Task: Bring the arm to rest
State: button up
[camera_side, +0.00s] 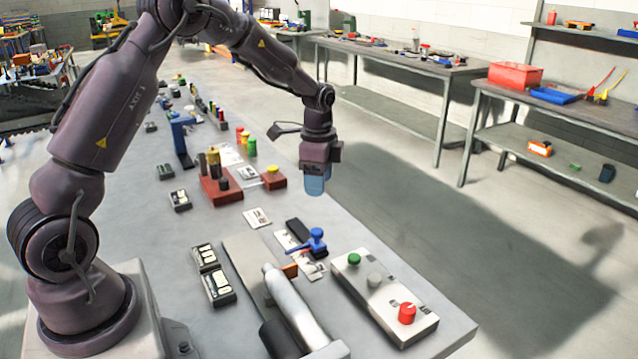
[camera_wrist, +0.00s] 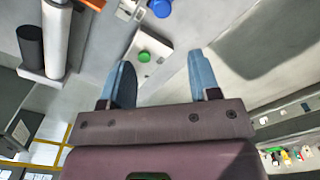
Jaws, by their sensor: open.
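My gripper (camera_side: 313,187) hangs with its blue fingers down near the bench's right edge in the side view, above bench height. In the wrist view my gripper (camera_wrist: 164,78) shows two blue fingers spread apart with nothing held between them. A light grey control box (camera_side: 385,300) with a green, a grey and a red knob sits at the near right of the bench, apart from my gripper. Its green knob (camera_wrist: 145,57) shows between the fingers in the wrist view, farther off.
The grey bench (camera_side: 200,255) carries a white cylinder (camera_side: 290,305), a blue-handled item (camera_side: 316,240), a reddish block with posts (camera_side: 220,188) and small boxes along it. Open floor (camera_side: 430,230) lies to the right. Side benches (camera_side: 420,65) stand beyond it.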

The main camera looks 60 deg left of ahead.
jog(key=s+d+r+n+t, duration=0.2)
jog(key=s+d+r+n, duration=0.2)
jog(key=s+d+r, duration=0.3)
jog(key=s+d+r+n+t, duration=0.3)
jog(key=s+d+r+n, duration=0.2)
jog(key=s+r, duration=0.5)
jog(key=s+d, duration=0.2)
jog(key=s, duration=0.4)
jog(key=shift+s+r+t, duration=0.3)
jog(key=shift+s, duration=0.05)
dwell(2.4)
